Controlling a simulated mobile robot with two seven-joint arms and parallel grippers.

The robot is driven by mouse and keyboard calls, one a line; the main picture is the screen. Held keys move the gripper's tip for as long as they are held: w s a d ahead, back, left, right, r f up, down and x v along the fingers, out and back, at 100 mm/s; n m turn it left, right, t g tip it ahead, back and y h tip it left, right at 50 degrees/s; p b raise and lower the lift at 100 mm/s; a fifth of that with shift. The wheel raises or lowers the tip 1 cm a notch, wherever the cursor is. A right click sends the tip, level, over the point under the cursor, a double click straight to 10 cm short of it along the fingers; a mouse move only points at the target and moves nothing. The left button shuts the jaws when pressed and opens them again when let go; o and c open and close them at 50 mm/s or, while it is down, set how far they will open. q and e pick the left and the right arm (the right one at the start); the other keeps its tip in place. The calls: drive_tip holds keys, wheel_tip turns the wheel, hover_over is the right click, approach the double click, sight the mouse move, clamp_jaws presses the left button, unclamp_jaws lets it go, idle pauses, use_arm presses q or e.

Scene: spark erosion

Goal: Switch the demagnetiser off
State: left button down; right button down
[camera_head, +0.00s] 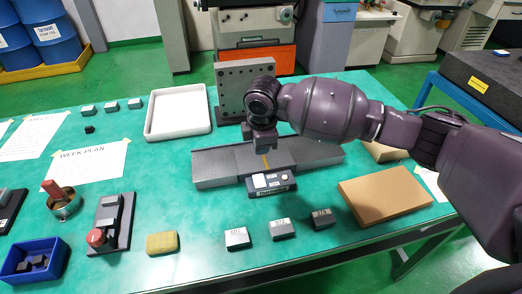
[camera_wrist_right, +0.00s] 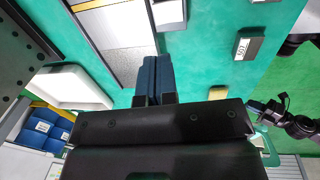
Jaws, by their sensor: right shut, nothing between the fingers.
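The demagnetiser looks to be the small dark box with a pale top panel (camera_head: 270,182) near the middle of the table, in front of the grey steel plates. Its switch is too small to make out. My right gripper (camera_head: 262,151) points down just behind and above it, shut and empty. In the right wrist view the closed blue-grey fingertips (camera_wrist_right: 157,75) lie just below the box's pale end (camera_wrist_right: 170,14). I cannot tell whether they touch it. My left gripper does not show in the head view; a dark jointed part at the right of the wrist view may be my left arm.
A drilled angle plate (camera_head: 232,88) stands close behind my right gripper. A white tray (camera_head: 152,128) lies to its left. Several labelled blocks (camera_head: 283,229) sit in front, with a brown cardboard box (camera_head: 385,195) at right and a yellow block (camera_head: 162,243) at front left.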

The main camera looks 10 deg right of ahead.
sight(261, 180)
drive_tip(key=f, duration=0.3)
drive_tip(key=f+b, duration=0.1)
drive_tip(key=f, duration=0.2)
drive_tip(key=w+f, duration=0.1)
drive_tip(key=f, duration=0.3)
drive_tip(key=shift+f, duration=0.1)
drive_tip(key=shift+w+f, duration=0.2)
drive_tip(key=shift+f, duration=0.6)
drive_tip(key=shift+f, duration=0.2)
drive_tip(key=shift+s+r, duration=0.1)
drive_tip(key=shift+s, duration=0.1)
drive_tip(key=shift+s+r+p, duration=0.1)
drive_tip(key=shift+s+p, duration=0.45)
drive_tip(key=shift+p, duration=0.2)
